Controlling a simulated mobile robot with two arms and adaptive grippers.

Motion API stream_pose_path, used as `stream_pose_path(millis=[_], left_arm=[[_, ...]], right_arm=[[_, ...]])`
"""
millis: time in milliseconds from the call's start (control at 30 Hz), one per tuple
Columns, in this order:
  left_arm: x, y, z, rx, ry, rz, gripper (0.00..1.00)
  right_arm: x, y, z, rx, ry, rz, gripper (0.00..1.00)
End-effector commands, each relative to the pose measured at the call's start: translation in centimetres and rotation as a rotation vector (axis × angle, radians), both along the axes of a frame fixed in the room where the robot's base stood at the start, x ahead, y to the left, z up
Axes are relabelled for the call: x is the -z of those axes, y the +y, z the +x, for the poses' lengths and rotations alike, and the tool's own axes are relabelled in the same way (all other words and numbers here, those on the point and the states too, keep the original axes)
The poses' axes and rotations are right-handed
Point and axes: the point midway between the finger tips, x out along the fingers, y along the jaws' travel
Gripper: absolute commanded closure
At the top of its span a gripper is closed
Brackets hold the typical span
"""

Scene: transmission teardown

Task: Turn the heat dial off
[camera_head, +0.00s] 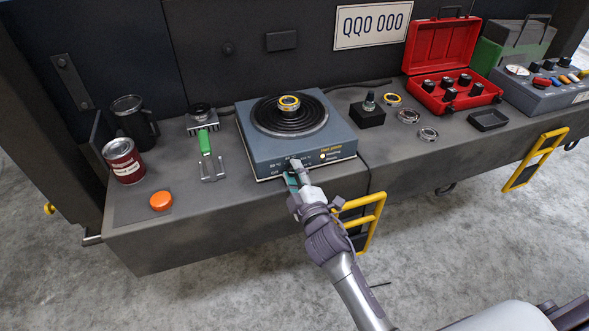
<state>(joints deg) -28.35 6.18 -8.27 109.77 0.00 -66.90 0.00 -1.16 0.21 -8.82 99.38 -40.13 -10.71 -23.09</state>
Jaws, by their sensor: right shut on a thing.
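The heat plate (251,143) is a blue-grey box with a black ringed burner on top, standing on the grey bench. A yellow-rimmed bearing-like ring (289,103) sits on the middle of the burner. My right gripper (296,171) is at the plate's front face, over the place of the heat dial, and is shut on the dial. The dial is mostly hidden by the fingers, so its setting cannot be read. Printed markings show on the front face on both sides of the fingers. My left gripper is not in view.
On the left stand a black mug (135,121), a red can (124,161), an orange knob (161,201) and a green-handled tool (205,143). On the right are several rings, a black tray (488,120), a red case (440,60) and a control box (540,90). Yellow handles (364,219) jut from the bench front.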

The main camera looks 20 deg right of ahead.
Motion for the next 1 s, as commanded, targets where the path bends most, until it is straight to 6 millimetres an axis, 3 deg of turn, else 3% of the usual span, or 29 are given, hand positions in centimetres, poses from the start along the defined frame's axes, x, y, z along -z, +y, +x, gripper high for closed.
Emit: stream_pose_path(millis=[400,1000], left_arm=[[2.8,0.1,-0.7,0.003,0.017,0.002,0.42],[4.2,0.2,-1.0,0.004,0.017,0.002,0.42]], right_arm=[[0.0,0.1,0.0,-0.003,-0.015,-0.395,1.00],[0.3,0.1,0.0,-0.003,-0.031,-0.882,1.00]])
